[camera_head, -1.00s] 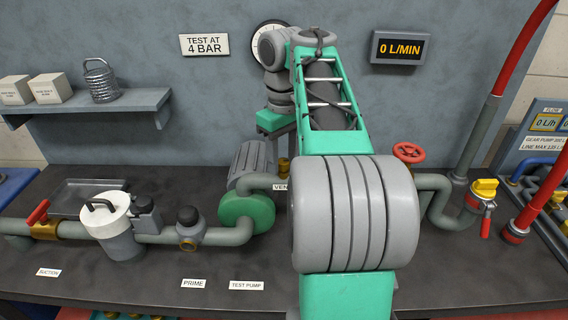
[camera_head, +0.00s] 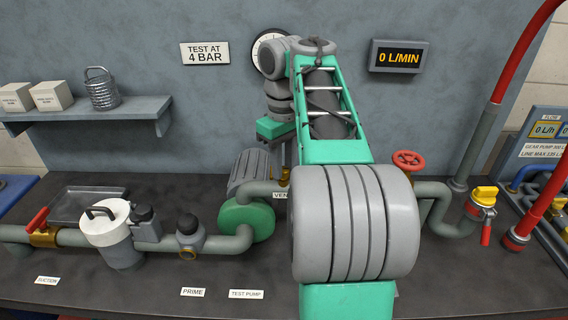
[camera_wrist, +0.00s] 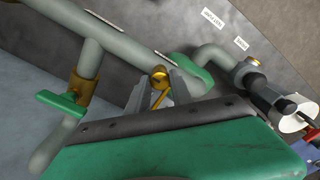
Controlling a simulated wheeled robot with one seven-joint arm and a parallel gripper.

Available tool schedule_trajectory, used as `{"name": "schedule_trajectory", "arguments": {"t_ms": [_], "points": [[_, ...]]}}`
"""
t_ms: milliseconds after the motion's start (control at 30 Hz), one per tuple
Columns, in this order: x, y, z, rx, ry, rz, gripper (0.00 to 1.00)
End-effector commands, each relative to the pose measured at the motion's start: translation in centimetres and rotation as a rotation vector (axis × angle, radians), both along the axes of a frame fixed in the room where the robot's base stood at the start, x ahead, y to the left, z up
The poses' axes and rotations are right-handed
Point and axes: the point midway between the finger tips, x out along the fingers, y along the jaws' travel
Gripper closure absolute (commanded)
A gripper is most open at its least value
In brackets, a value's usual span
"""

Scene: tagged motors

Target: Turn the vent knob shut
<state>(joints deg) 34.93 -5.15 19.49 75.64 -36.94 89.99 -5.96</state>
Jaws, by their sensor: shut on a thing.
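The vent knob (camera_wrist: 159,74) is a small brass piece on the grey pipe, with a thin brass stem or bar showing below it in the wrist view. My gripper (camera_wrist: 157,88) has its two grey fingers on either side of this brass piece and is shut on it. In the head view my gripper (camera_head: 283,154) points down behind the green pump, above the VENT label (camera_head: 281,195). My arm hides part of the pipe there, and the knob's turn angle cannot be made out.
A green lever valve (camera_wrist: 62,104) sits on a side pipe near my gripper. A white-lidded strainer (camera_head: 108,223) and red-handled valve (camera_head: 40,220) are left. The flow display (camera_head: 398,56) reads 0 L/MIN.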

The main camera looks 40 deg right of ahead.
Motion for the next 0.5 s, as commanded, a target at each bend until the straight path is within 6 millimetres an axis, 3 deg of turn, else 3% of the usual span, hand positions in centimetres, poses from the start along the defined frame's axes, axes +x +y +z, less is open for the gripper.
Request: {"name": "schedule_trajectory", "arguments": {"t_ms": [500], "points": [[-0.04,0.05,-0.07,0.001,0.001,-0.183,1.0]]}}
